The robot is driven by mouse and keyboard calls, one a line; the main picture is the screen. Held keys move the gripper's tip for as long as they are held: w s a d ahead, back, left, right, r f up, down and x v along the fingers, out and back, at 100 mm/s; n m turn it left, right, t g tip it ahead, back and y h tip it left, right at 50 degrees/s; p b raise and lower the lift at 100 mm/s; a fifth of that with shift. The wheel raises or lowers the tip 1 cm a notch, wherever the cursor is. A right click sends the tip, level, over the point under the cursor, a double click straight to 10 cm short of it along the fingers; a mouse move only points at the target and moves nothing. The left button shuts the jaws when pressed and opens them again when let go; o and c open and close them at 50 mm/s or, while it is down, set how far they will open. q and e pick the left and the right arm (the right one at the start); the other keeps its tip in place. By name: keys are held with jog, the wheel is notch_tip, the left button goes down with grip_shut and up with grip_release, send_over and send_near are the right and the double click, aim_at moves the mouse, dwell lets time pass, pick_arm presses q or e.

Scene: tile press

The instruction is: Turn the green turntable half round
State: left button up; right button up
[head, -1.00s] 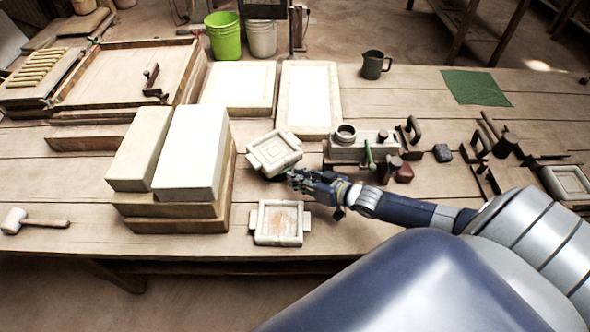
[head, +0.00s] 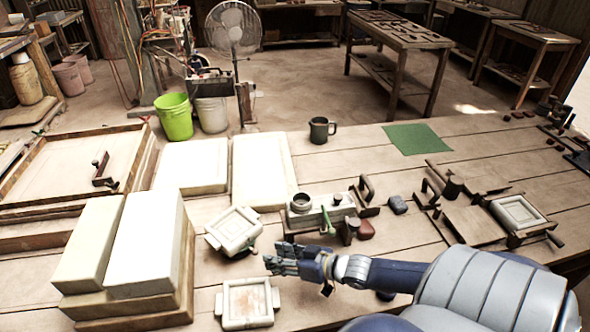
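I cannot make out a green turntable surface clearly. A pale square mould with side lugs (head: 234,231) sits turned at an angle on the bench, raised on a darker base that is mostly hidden under it. My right gripper (head: 275,258) is just to the right of and in front of this mould, apart from it. Its fingers look spread with nothing between them. My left gripper is not in view.
Another pale mould (head: 247,303) lies in front of the gripper. Large pale blocks (head: 145,245) stand at left. A metal press tool (head: 320,212) with a green handle (head: 327,222) stands to the right. A green cloth (head: 416,138) and dark mug (head: 320,130) lie farther back.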

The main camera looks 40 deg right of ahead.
jog(key=shift+v, duration=2.9)
